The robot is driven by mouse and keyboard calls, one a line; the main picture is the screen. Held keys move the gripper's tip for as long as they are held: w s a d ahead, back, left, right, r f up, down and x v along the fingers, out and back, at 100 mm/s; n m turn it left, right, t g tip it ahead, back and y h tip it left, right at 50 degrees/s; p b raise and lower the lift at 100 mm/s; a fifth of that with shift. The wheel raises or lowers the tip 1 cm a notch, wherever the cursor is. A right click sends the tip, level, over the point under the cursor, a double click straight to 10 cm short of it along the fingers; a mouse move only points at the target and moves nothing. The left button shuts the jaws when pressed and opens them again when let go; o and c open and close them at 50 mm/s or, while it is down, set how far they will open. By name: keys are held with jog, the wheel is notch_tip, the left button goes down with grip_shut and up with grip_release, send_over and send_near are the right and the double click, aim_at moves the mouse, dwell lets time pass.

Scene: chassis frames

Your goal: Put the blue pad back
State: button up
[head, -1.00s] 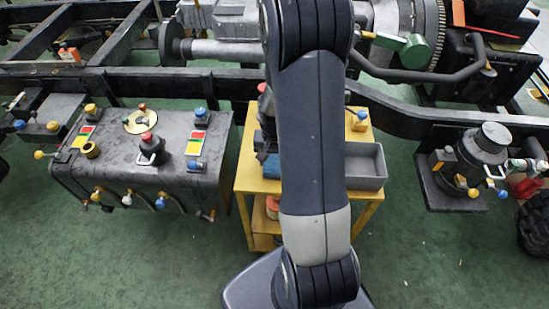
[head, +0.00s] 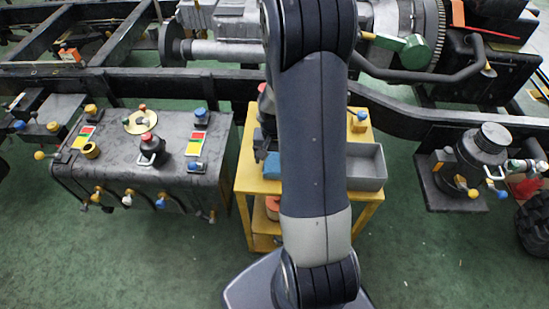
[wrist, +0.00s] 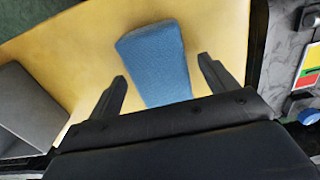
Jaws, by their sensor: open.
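The blue pad (wrist: 155,58) lies on the yellow top of the cart (wrist: 215,35) in the wrist view. It also shows as a small blue patch beside my arm in the head view (head: 271,166). My gripper (wrist: 162,70) is open and empty, with one finger on either side of the pad and a gap to each. The pad's near end is hidden behind the gripper body. In the head view my gripper is mostly hidden, with dark parts showing just above the pad.
A grey open bin (head: 367,168) sits on the cart's right side; its edge shows in the wrist view. A dark tank (head: 120,165) with coloured knobs and caps stands to the left. A chassis rail runs behind the cart.

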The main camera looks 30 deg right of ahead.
aim_at(274, 159)
notch_tip(274, 159, up, 11)
jog(key=p, duration=0.1)
jog(key=shift+c, duration=0.4)
dwell(2.2)
